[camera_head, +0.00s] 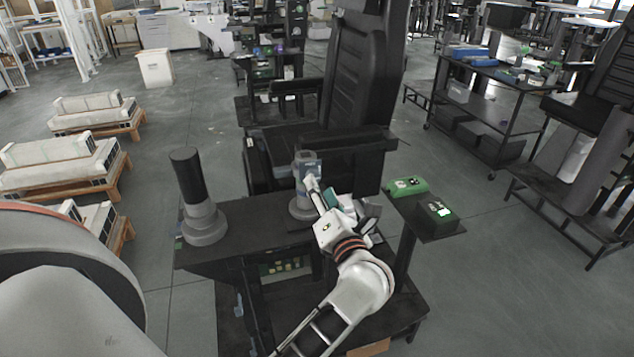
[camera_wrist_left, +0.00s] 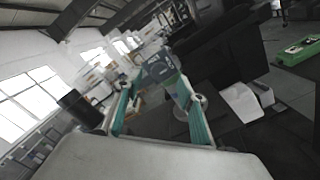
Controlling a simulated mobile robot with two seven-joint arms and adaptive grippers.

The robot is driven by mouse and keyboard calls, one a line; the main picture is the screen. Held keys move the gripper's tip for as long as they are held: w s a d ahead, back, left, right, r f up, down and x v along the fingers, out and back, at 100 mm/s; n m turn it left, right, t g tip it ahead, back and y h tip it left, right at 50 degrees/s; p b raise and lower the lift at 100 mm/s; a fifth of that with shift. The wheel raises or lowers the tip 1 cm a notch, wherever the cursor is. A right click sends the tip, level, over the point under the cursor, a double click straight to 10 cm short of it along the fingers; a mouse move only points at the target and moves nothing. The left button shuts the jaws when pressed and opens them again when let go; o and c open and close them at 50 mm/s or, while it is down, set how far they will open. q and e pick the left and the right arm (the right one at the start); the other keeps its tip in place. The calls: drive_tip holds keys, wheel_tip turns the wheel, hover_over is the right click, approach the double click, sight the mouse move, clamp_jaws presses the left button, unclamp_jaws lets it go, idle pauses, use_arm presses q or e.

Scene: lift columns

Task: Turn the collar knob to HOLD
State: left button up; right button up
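A short grey lift column (camera_head: 305,165) with a blue label stands on the dark bench (camera_head: 255,212). My left gripper (camera_head: 322,190) is close in front of it, near the label. In the left wrist view, the two teal fingers (camera_wrist_left: 155,88) are spread apart, and the column's dark labelled face (camera_wrist_left: 160,70) shows between and beyond their tips. I cannot tell whether either finger touches it. A collar knob and a HOLD mark cannot be made out. A second column (camera_head: 187,175), with a black upper part and wide grey base, stands to the left. My right gripper is not in view.
A side shelf (camera_head: 413,207) on the right carries a green box (camera_head: 405,186) and a dark device with a lit screen (camera_head: 438,211). Pallets with white units (camera_head: 60,165) stand on the left floor.

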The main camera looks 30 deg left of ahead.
use_arm(q)
drive_tip(key=shift+v, duration=1.35)
